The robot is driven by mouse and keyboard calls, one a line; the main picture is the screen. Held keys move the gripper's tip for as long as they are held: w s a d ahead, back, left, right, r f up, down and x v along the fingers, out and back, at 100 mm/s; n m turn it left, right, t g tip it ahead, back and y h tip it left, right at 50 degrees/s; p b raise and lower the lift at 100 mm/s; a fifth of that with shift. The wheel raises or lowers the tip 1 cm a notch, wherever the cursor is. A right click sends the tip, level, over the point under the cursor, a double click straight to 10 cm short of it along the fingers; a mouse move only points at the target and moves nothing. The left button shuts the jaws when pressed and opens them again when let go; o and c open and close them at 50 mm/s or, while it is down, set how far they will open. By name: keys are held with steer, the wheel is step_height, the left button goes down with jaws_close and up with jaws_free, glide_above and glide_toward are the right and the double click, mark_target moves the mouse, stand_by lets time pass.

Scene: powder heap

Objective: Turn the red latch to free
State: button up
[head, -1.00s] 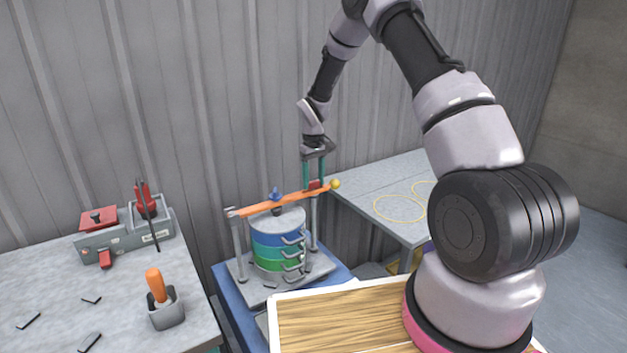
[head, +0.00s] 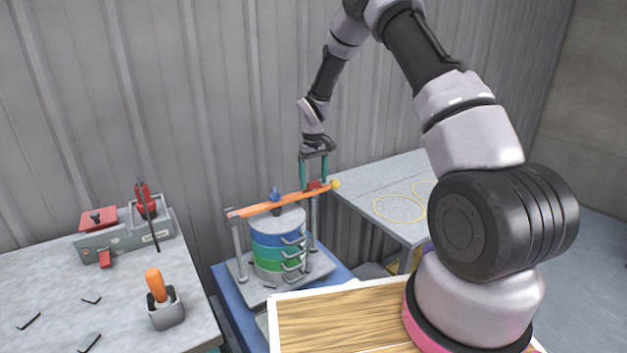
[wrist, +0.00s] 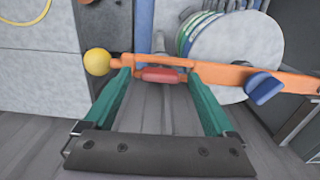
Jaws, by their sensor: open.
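The red latch (head: 314,185) sits on the orange bar (head: 270,205), near the bar's yellow ball end (head: 336,184). In the wrist view the red latch (wrist: 160,75) lies lengthwise along the orange bar (wrist: 225,73), between my fingertips. My gripper (head: 314,182) points down over the bar with its teal fingers spread, one on each side of the latch. In the wrist view my gripper (wrist: 158,76) is open, with small gaps seeming to show beside the latch. I cannot tell whether a finger touches it.
The bar crosses above a stack of blue and green sieves (head: 278,245) between posts. A blue knob (head: 276,195) stands on the bar. A grey table (head: 380,175) with yellow rings is at right. A left bench (head: 120,290) holds an orange-handled tool (head: 154,285).

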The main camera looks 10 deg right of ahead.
step_height(320, 180, up, 11)
steer(key=shift+f, duration=0.2)
stand_by(0.3)
step_height(320, 180, up, 12)
steer(key=m+t, duration=0.2)
glide_above(314, 181)
steer(key=s+d, duration=0.2)
steer(key=s, duration=0.3)
steer(key=s+d+r+m, duration=0.2)
steer(key=s+d+r, duration=0.1)
steer(key=s+r, duration=0.5)
steer(key=s+d+r+m+t+y, duration=0.1)
steer(key=s+r+m+t, duration=0.1)
steer(key=s, duration=0.9)
steer(key=s+d+r+m+t+y, duration=0.1)
steer(key=s+r+m+t, duration=0.2)
steer(key=s, duration=0.8)
steer(key=shift+d+r, duration=0.4)
steer(key=shift+r, duration=0.15)
steer(key=shift+w, duration=0.1)
